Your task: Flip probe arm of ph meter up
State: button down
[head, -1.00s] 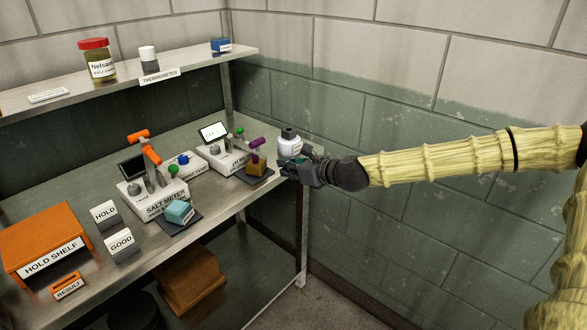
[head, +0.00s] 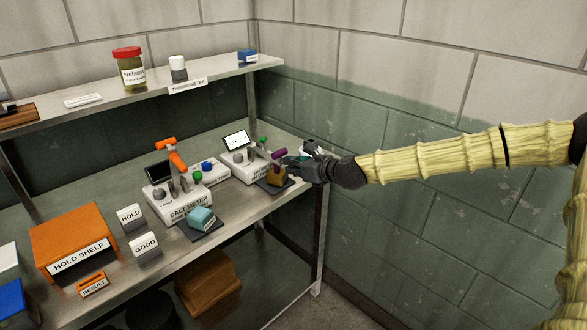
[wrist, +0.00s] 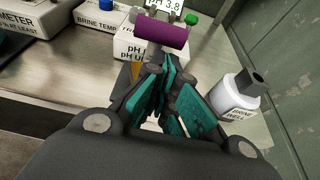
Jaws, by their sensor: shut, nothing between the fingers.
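The pH meter (head: 243,170) is a white box at the right end of the bench, with a small lit screen that reads pH 3.8 in the wrist view. Its probe arm ends in a purple grip (head: 279,154), which also shows in the wrist view (wrist: 160,32). The arm leans out low over a brown block (head: 274,182). My gripper (head: 292,163) is shut and empty, just right of the purple grip. In the wrist view its teal-padded fingertips (wrist: 164,62) are close below the grip; whether they touch it I cannot tell.
A white bottle (wrist: 235,95) stands close to the right of my fingers. The salt meter (head: 175,203), with an orange-handled arm, stands to the left, with a teal block (head: 201,218) before it. The orange hold shelf (head: 75,232) is farther left. A wall is behind.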

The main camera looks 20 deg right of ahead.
jog(key=shift+r, duration=0.2)
jog(key=shift+r+p, duration=0.35)
jog(key=shift+p, duration=0.75)
